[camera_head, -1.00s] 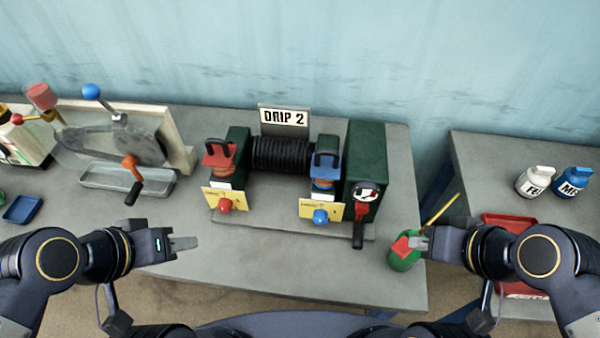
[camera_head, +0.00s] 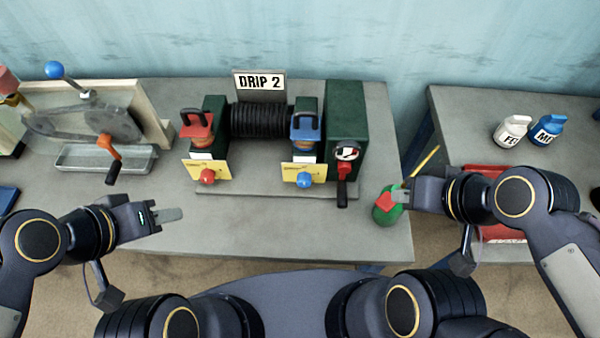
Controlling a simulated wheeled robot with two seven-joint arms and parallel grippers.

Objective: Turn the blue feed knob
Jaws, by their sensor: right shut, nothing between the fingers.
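The blue feed knob (camera_head: 304,180) is a small round knob on the front of the right-hand yellow label plate (camera_head: 291,170), below a blue-topped valve block (camera_head: 305,127) on the DRIP 2 machine. My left gripper (camera_head: 168,216) is left of and nearer than the knob, well apart from it. Its fingers are seen side-on, so I cannot tell its opening. My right gripper (camera_head: 406,193) is shut and empty, right of the knob. It overlaps a green can with a red part (camera_head: 386,210) in the view; I cannot tell if they touch.
A red knob (camera_head: 207,176) sits left on the same machine. A black-handled red lever (camera_head: 343,190) hangs just right of the blue knob. An orange crank (camera_head: 108,150) and metal tray stand left. The grey tabletop (camera_head: 270,232) before the machine is clear.

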